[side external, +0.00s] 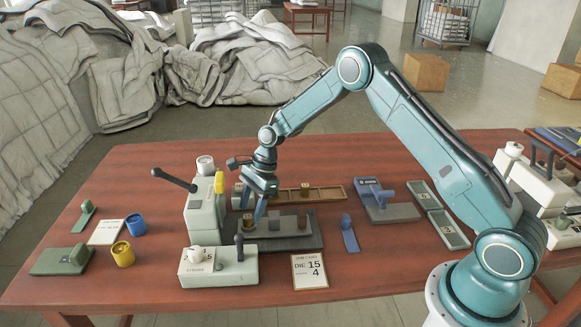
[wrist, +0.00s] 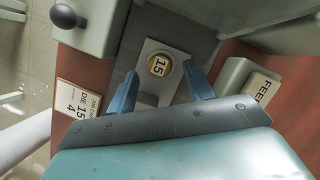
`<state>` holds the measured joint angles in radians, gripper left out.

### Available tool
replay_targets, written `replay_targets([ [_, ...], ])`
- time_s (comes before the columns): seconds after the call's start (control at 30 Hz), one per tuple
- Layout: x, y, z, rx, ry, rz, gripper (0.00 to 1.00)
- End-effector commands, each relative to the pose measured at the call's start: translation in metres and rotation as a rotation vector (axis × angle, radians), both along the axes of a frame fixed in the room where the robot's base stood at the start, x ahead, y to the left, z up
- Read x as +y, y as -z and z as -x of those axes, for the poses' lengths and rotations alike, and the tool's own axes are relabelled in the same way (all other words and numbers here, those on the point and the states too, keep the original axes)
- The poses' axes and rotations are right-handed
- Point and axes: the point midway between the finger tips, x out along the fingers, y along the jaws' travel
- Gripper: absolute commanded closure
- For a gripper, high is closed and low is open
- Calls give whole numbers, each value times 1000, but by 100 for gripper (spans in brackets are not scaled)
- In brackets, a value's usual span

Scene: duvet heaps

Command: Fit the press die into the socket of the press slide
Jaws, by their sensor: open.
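The press die (wrist: 160,65), with a round brass top marked 15 on a light grey block, lies between and just ahead of my fingertips in the wrist view. In the side view my gripper (side external: 257,208) is open and points down over the left end of a dark grey slide (side external: 290,241). In the wrist view my gripper (wrist: 160,92) shows its two blue fingers apart, one on each side of the die. I cannot tell whether they touch it. My fingers partly hide the die in the side view, and I cannot make out the socket.
A grey press (side external: 202,212) with a black lever and yellow handle stands just left of my gripper. A control box (side external: 218,267) and a job card reading DIE 15 (side external: 310,271) lie in front. A wooden rack (side external: 325,193) is behind.

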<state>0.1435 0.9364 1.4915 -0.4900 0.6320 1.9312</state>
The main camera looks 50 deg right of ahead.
Motion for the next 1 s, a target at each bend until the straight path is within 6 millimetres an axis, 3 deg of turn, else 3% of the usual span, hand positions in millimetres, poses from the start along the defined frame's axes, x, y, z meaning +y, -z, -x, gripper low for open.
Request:
replay_targets([
  [0.6,-37,-91,7,-3,2,1,48],
  [1.0,-44,-108,8,-1,0,0,48],
])
